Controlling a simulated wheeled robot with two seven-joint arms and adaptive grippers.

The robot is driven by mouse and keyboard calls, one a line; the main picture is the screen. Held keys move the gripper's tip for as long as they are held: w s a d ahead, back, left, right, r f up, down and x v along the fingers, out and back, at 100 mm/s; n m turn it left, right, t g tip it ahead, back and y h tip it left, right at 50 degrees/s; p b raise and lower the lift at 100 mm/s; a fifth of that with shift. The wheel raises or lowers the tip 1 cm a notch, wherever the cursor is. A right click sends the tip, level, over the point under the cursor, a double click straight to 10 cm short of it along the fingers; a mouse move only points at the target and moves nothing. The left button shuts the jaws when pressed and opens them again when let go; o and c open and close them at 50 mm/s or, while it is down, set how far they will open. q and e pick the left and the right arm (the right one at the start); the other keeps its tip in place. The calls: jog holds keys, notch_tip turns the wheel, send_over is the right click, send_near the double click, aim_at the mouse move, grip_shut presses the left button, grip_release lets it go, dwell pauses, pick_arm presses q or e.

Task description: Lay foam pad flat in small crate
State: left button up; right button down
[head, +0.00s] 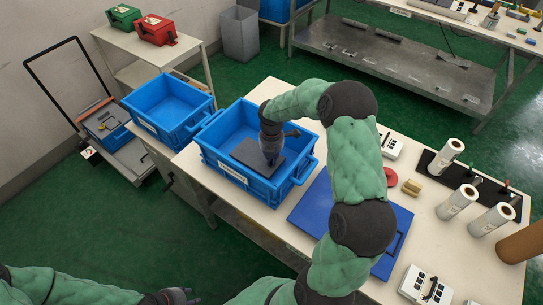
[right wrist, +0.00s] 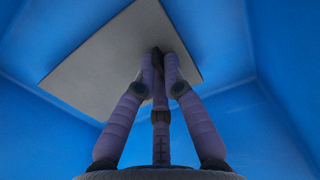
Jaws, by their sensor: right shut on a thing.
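The dark grey foam pad (head: 247,157) is inside the blue crate (head: 232,179) on the table, low between its walls. My right gripper (head: 271,160) reaches down into this crate and is shut on the pad. In the right wrist view the fingertips (right wrist: 160,56) meet at a dark spot on the pad (right wrist: 105,60), which shows as a pale grey rectangle with blue walls around it. I cannot tell whether the pad touches the crate floor all over. My left gripper (head: 178,297) is at the bottom left edge, away from the crate; its fingers are too small to read.
Another blue crate (head: 166,108) stands left of the pad's crate. A blue lid (head: 316,208) lies to the right, partly behind my right arm. White rolls (head: 457,202) and a white switch box (head: 425,286) stand on the right of the table (head: 432,238).

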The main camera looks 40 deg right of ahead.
jog(key=shift+f, duration=0.55)
jog(key=shift+f, duration=0.4)
dwell(0.4)
jog(key=c, duration=1.3)
grip_release()
jog(key=shift+o, duration=0.2)
notch_tip(320, 180, up, 12)
jog(key=shift+r, duration=0.1)
